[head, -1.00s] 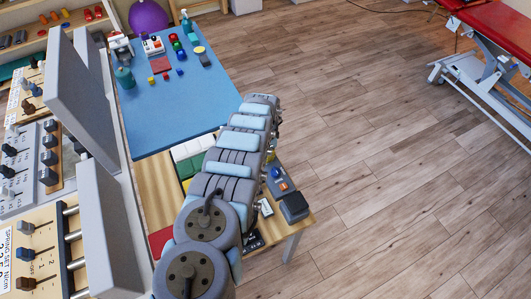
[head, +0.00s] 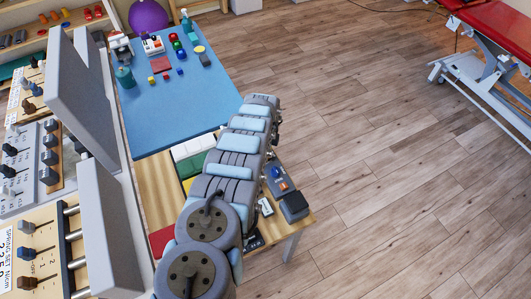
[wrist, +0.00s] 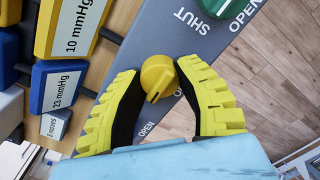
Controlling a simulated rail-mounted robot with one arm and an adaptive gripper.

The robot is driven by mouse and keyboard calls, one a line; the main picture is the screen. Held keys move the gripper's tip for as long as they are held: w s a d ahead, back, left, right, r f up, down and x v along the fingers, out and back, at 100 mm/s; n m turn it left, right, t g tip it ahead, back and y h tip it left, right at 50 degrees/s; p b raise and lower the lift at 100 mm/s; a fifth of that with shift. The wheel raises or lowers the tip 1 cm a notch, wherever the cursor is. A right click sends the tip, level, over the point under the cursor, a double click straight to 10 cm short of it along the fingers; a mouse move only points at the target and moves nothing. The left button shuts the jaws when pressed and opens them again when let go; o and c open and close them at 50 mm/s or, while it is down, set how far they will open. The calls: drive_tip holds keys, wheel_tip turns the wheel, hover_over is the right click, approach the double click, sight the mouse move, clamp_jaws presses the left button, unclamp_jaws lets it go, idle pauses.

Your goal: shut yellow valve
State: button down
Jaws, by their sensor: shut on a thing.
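The yellow valve (wrist: 158,76) is a round knob with a raised ridge, mounted on a grey panel (wrist: 180,38) in the wrist view. My gripper (wrist: 156,73) is shut on it, with one yellow-and-black finger on each side. The ridge points toward the bottom of the picture, slightly left. The word OPEN shows below the knob; other lettering near it is partly covered by the right finger. In the head view my arm hides the gripper and the yellow valve.
A green knob (wrist: 205,5) sits on the same panel beside SHUT and OPEN labels. Blocks marked 10 mmHg (wrist: 75,30) and 23 mmHg (wrist: 60,88) lie left of the panel. In the head view a blue mat (head: 170,105) bears small coloured objects. Open floor (head: 380,150) lies right.

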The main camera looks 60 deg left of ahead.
drive_tip(key=shift+f+m, duration=0.1)
drive_tip(key=shift+m, duration=0.2)
drive_tip(key=c, duration=0.6)
unclamp_jaws()
drive_tip(key=shift+w+a+r, duration=0.1)
drive_tip(key=shift+r, duration=5.9)
